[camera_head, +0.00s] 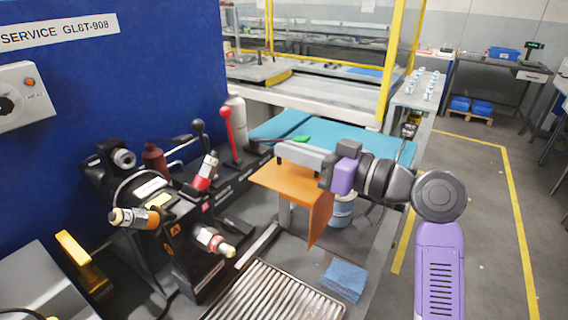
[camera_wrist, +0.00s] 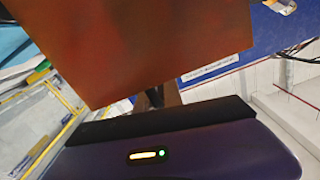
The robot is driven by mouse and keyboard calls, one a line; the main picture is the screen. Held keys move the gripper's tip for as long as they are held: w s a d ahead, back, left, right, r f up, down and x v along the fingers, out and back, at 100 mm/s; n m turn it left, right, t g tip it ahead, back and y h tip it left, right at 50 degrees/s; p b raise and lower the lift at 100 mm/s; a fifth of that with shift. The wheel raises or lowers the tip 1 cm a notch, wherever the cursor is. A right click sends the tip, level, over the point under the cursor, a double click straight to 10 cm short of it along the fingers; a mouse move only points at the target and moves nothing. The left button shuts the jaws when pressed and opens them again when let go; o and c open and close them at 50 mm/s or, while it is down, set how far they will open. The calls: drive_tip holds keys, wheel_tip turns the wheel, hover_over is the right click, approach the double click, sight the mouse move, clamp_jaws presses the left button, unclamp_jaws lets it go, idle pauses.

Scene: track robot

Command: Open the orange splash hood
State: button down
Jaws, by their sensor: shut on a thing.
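The orange splash hood (camera_head: 288,184) stands above the grey machine bed in the head view, right of the black machine head. It shows a broad, slightly sloping upper panel and a second panel (camera_head: 320,218) hanging down on the right. My gripper (camera_head: 298,156) reaches in from the right at the hood's upper back edge, and is shut on the hood. In the wrist view the hood (camera_wrist: 140,45) fills the upper middle, close to the camera. A dark finger part (camera_wrist: 155,97) shows just below its edge; the hood and wrist hide the exact grip.
A ribbed tray (camera_head: 275,295) and blue cloths (camera_head: 343,280) lie in front. Open floor lies to the right.

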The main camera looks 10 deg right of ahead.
drive_tip(key=shift+r, duration=0.1)
drive_tip(key=c, duration=1.5)
unclamp_jaws()
drive_tip(key=shift+b+v, duration=0.6)
drive_tip(key=shift+v, duration=3.3)
